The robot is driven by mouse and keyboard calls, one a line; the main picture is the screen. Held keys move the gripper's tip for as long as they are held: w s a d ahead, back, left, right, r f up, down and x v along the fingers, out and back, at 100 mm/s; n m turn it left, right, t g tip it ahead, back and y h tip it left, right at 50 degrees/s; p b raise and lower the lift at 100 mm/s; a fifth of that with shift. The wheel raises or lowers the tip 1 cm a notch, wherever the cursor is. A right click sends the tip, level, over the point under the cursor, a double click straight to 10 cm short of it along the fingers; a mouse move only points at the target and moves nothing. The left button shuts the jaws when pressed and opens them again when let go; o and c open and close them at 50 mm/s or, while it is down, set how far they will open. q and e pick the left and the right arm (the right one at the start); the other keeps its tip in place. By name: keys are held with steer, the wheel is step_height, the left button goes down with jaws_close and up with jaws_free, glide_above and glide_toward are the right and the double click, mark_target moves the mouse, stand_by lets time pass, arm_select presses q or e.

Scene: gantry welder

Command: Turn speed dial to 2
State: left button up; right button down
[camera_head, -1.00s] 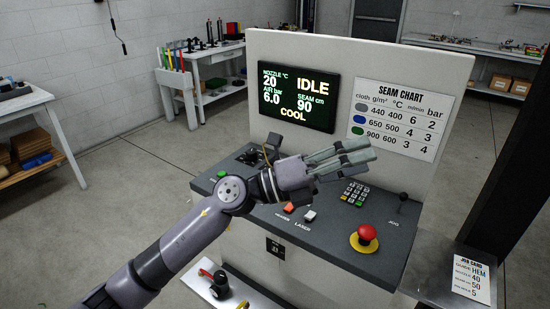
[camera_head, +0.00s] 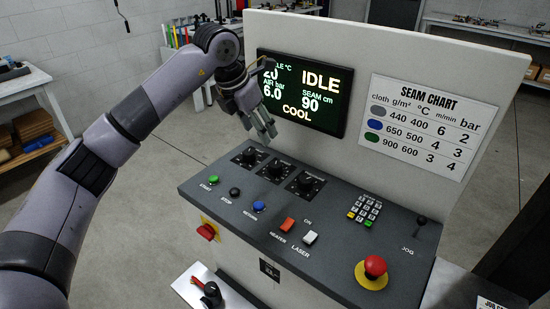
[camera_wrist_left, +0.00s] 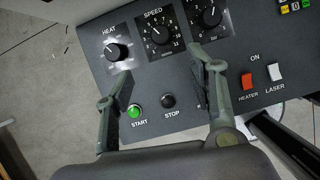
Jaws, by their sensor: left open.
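The speed dial (camera_head: 276,168) is the middle of three black dials along the back of the dark control panel. In the left wrist view the speed dial (camera_wrist_left: 160,35) is black with a numbered scale under the label SPEED; its pointer looks turned to the upper left, exact number unclear. My left gripper (camera_head: 265,130) points downward above the dials, in front of the screen, with nothing in its fingers. In the left wrist view the open fingers (camera_wrist_left: 162,65) are spread on either side, with the speed dial beyond and between their tips. My right gripper is not in view.
The heat dial (camera_wrist_left: 116,52) and a third dial (camera_wrist_left: 210,16) flank the speed dial. Start (camera_wrist_left: 134,111) and stop (camera_wrist_left: 168,101) buttons sit in front. The screen (camera_head: 303,90) reads IDLE. An emergency button (camera_head: 374,268), keypad (camera_head: 364,209) and joystick (camera_head: 421,222) are to the right.

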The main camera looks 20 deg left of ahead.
mark_target(275, 165)
arm_select(q)
steer(key=p+x, duration=0.2)
steer(key=x, duration=0.9)
steer(key=shift+w+d+f, duration=0.1)
steer(key=shift+w+f, duration=0.05)
steer(key=shift+f, duration=0.1)
steer(key=x, duration=0.3)
steer(key=shift+p, duration=0.35)
steer(key=shift+w+f, duration=0.1)
steer(key=shift+f, duration=0.15)
steer(key=c, duration=1.1)
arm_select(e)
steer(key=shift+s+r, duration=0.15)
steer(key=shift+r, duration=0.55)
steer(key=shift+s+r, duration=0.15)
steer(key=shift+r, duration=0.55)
